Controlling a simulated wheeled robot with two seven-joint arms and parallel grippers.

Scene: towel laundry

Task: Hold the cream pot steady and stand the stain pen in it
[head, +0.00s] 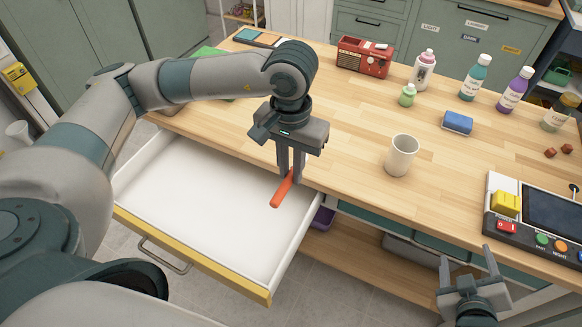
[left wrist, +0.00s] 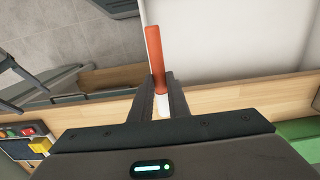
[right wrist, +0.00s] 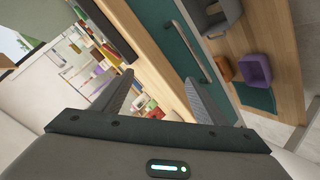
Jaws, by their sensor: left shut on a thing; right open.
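The cream pot (head: 401,155) stands upright on the wooden table, right of the middle in the head view. My left gripper (head: 291,178) is shut on the stain pen (head: 282,190), an orange-red stick, and holds it tilted near the table's front edge by the open drawer. In the left wrist view the pen (left wrist: 155,55) sticks out between the fingers, with a white end (left wrist: 164,104) at the fingertips. My right gripper (head: 468,265) is open and empty, in front of the table and low at the right of the head view, apart from the pot.
An open white drawer (head: 150,187) with a yellow front lies below my left arm. A red radio (head: 364,57), several bottles and a blue brush (head: 457,123) stand behind the pot. A control panel (head: 537,224) sits at right. The table left of the pot is clear.

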